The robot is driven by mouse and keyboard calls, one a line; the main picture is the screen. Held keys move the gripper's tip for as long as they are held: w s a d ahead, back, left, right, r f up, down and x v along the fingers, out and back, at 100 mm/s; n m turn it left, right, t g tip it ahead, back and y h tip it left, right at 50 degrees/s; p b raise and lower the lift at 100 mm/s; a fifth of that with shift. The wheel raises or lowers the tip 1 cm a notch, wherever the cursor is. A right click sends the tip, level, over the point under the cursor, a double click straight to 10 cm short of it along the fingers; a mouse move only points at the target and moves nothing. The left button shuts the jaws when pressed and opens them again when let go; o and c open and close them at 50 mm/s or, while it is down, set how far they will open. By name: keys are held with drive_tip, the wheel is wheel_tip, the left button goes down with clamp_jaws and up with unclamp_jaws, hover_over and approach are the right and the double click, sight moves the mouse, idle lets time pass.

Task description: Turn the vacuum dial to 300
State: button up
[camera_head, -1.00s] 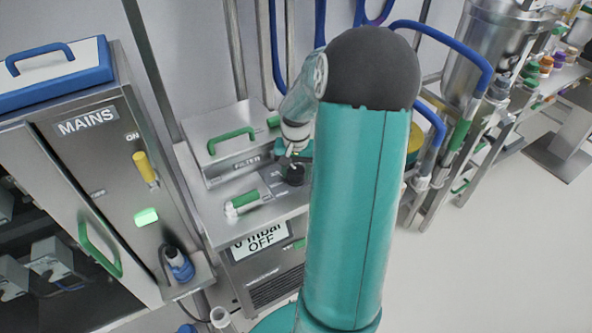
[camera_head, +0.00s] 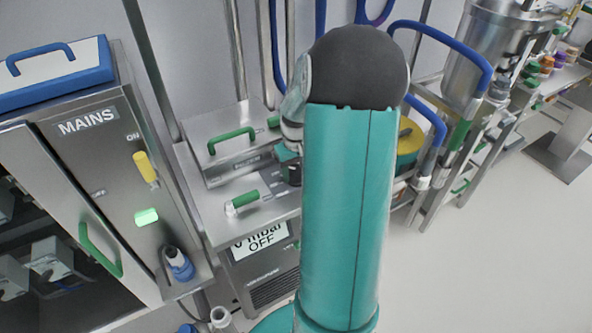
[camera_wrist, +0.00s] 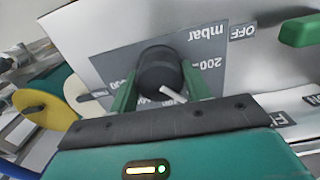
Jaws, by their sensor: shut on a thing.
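The vacuum dial is a black round knob (camera_wrist: 158,70) in the wrist view, with a white pointer line toward the lower right. It sits on a grey scale plate (camera_wrist: 205,48) that appears upside down, marked "mbar", "200" and "OFF". Other numbers are partly hidden behind my fingers. My gripper (camera_wrist: 160,84) has its green fingers on both sides of the knob, shut on it. In the head view my gripper (camera_head: 289,158) is over the unit's top, partly behind my arm.
A green-handled valve (camera_head: 244,201) lies just left of the dial. The filter box (camera_head: 230,145) with a green handle stands behind. The MAINS cabinet (camera_head: 95,140) is at left. A yellow-topped container (camera_head: 409,138) is right of my arm. Open floor lies at right.

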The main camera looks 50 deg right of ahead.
sight(296, 169)
idle(0.3)
drive_tip(key=o, duration=1)
drive_tip(key=shift+r, duration=0.15)
wheel_tip(296, 169, up, 14)
drive_tip(key=shift+f, duration=0.2)
drive_tip(key=s+a+r+n+t, duration=0.1)
drive_tip(key=a+r, duration=0.2)
drive_tip(key=a, duration=0.5)
drive_tip(key=s+a+r+n+t+h, duration=0.1)
drive_tip(key=s+a+r+t, duration=0.1)
drive_tip(key=a, duration=0.7)
drive_tip(key=s+a+r+n+t, duration=0.1)
drive_tip(key=a+r, duration=0.2)
drive_tip(key=a, duration=0.5)
drive_tip(key=shift+n+t+y, duration=0.4)
drive_tip(key=shift+t+y, duration=0.1)
drive_tip(key=shift+t, duration=0.3)
drive_tip(key=s+a, duration=0.3)
drive_tip(key=a, duration=0.1)
drive_tip(key=s+a, duration=0.2)
drive_tip(key=a, duration=0.1)
drive_tip(key=shift+s+f, duration=0.3)
drive_tip(key=shift+f, duration=0.1)
